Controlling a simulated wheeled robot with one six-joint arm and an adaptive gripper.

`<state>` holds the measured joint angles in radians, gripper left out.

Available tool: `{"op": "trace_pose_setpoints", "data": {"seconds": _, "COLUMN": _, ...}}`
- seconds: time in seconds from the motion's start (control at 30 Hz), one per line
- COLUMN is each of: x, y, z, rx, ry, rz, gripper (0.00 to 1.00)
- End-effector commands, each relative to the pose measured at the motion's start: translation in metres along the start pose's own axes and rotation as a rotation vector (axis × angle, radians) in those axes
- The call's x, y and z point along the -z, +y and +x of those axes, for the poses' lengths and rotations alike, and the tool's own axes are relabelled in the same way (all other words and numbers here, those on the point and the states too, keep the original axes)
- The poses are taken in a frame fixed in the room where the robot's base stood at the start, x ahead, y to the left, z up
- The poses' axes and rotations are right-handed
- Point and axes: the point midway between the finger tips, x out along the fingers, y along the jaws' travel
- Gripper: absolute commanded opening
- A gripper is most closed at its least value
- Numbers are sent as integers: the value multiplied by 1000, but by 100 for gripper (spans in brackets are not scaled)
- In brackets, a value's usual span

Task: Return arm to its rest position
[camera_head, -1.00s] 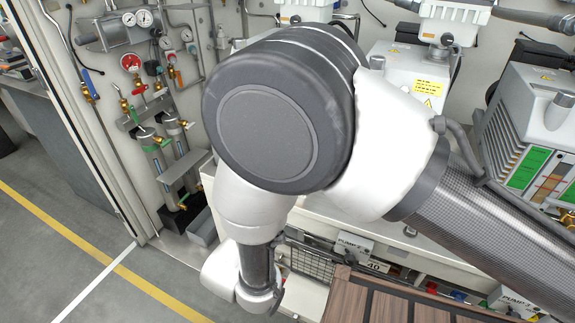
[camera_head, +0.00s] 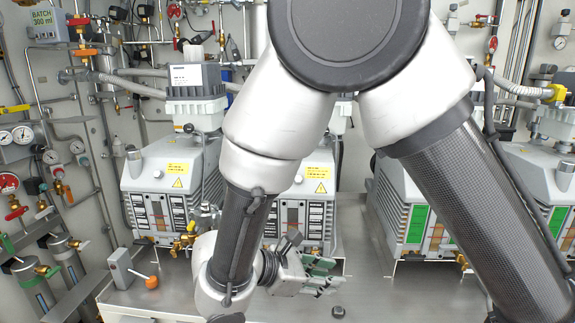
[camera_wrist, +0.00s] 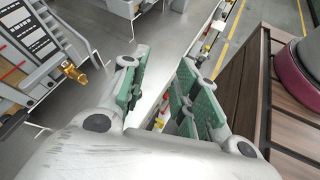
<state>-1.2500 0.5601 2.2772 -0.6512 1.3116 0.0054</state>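My arm crosses the middle of the head view, bent at its big round joint. My gripper (camera_head: 318,272) hangs at the lower middle, in front of the pumps and over the grey bench top (camera_head: 380,300). In the wrist view, my gripper (camera_wrist: 163,85) has its two green-padded fingers spread apart, with nothing between them. Part of the pump row is hidden behind my arm.
Grey pumps (camera_head: 160,195) stand along the bench at the back. A small grey box with an orange knob (camera_head: 152,282) sits at the bench's left. Pipes and gauges (camera_head: 22,134) line the left wall. The wrist view shows brown wooden slats (camera_wrist: 232,95) at right.

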Motion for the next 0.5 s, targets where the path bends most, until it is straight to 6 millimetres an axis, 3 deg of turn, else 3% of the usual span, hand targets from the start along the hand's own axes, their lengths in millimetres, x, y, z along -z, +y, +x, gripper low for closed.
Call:
{"op": "trace_pose_setpoints", "data": {"seconds": 0.03, "x": -22, "y": -4, "z": 13, "rx": 109, "ry": 79, "rz": 87, "gripper": 30}}
{"op": "trace_pose_setpoints", "data": {"seconds": 0.2, "x": -78, "y": -27, "z": 45, "rx": 430, "ry": 329, "rz": 396, "gripper": 30}}
{"op": "trace_pose_setpoints", "data": {"seconds": 0.5, "x": -171, "y": -60, "z": 76, "rx": 785, "ry": 694, "rz": 1028, "gripper": 30}}
